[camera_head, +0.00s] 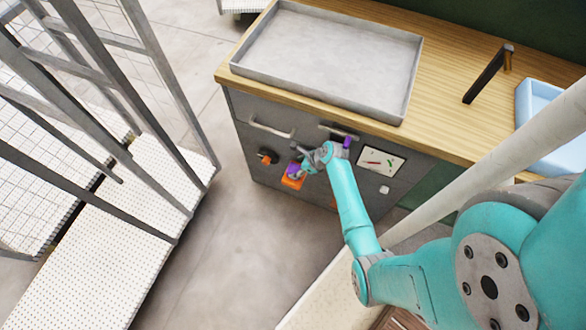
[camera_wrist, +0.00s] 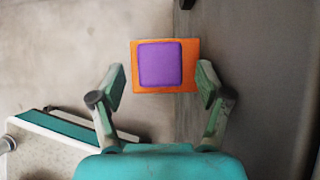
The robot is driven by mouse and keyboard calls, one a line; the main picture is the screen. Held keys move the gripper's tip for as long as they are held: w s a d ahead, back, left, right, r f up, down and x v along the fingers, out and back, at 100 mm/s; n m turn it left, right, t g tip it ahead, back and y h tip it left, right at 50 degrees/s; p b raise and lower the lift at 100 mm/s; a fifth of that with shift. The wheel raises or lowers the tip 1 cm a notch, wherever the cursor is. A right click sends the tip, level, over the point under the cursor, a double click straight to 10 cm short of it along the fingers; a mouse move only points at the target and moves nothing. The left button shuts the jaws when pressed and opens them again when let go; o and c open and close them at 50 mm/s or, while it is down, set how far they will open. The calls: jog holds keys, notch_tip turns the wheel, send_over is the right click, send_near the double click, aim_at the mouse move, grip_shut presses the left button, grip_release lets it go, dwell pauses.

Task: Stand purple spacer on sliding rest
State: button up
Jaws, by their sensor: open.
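The purple spacer (camera_wrist: 160,64) shows from above in the wrist view as a square with rounded corners. It lies within the outline of an orange plate (camera_wrist: 189,82), which seems to be the sliding rest. In the head view the small purple spacer (camera_head: 292,169) is over the orange rest (camera_head: 291,183), low at the cabinet front. It looks set on the rest, but a small gap cannot be ruled out. My gripper (camera_wrist: 161,80) is open, its fingers apart on either side of the orange plate. Neither finger visibly touches the spacer. My gripper (camera_head: 300,161) partly covers this spot in the head view.
A grey cabinet (camera_head: 243,105) with handles, an orange-and-dark knob (camera_head: 267,156) and a gauge (camera_head: 380,161) stands behind. A large metal tray (camera_head: 330,48) lies on its wooden top. A grey frame and white perforated platform (camera_head: 125,235) stand left. Floor between is clear.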

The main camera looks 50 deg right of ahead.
jog(key=s+d, duration=0.4)
jog(key=s, duration=0.7)
jog(key=s+a+n+h, duration=0.2)
jog(key=s+a+n, duration=0.3)
jog(key=a, duration=0.5)
jog(key=s+a+r+n+t+h, duration=0.2)
jog(key=s+a+r+n, duration=0.3)
jog(key=a+r+n, duration=0.3)
jog(key=s+a+r+n+t, duration=0.2)
jog(key=r+n, duration=0.4)
jog(key=r, duration=0.3)
jog(key=s+a+r+n+t+y, duration=0.1)
jog(key=s+a+r+n+t, duration=0.1)
jog(key=r+n, duration=0.4)
jog(key=s+a+r+n+t, duration=0.2)
jog(key=s+r+n, duration=0.3)
jog(key=r, duration=0.9)
jog(key=shift+s+a+n+t+y, duration=0.35)
jog(key=shift+a+n, duration=0.3)
jog(key=shift+n, duration=0.35)
